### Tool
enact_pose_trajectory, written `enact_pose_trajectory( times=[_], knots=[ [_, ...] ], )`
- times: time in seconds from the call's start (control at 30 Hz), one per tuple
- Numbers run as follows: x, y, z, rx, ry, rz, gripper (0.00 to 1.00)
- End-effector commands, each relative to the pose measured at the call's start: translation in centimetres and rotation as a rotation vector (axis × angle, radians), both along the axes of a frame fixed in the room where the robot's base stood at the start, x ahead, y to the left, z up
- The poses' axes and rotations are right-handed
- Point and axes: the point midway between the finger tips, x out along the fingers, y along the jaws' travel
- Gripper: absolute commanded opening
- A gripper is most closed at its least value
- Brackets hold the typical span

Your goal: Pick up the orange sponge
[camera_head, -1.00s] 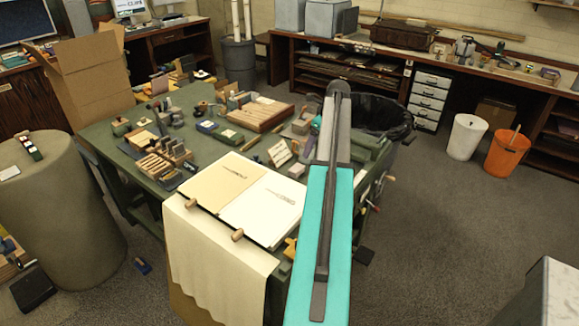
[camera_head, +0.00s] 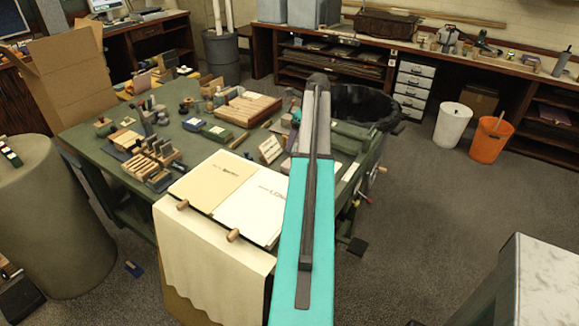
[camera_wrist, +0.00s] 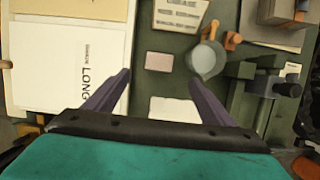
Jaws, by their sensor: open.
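My gripper (camera_wrist: 160,75) is open and empty in the wrist view, its two dark purple fingers spread apart above the green table. A small pale pinkish block (camera_wrist: 158,61) lies flat on the table, seen between and slightly beyond the fingertips, apart from them. A small orange-brown piece (camera_wrist: 232,41) lies farther right, beside a grey round pot with a wooden handle (camera_wrist: 207,58). I cannot tell which of these is the orange sponge. In the head view my teal arm hides this part of the table and the gripper.
White printed sheets (camera_wrist: 64,65) lie left of the gripper. A white sheet (camera_wrist: 174,109) is below the block. A card sign (camera_wrist: 180,14) stands beyond it. Green vise-like hardware (camera_wrist: 262,86) is at the right.

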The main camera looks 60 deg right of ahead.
Motion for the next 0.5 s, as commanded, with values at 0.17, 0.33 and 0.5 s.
enact_pose_trajectory(
  times=[0.17,0.33,0.5],
  knots=[
    [0.6,0.0,-2.0,0.002,0.001,0.001,0.77],
    [1.2,0.0,-3.9,0.001,0.001,-0.001,0.77],
    [1.8,-0.1,-5.8,0.001,0.001,-0.001,0.77]
  ],
)
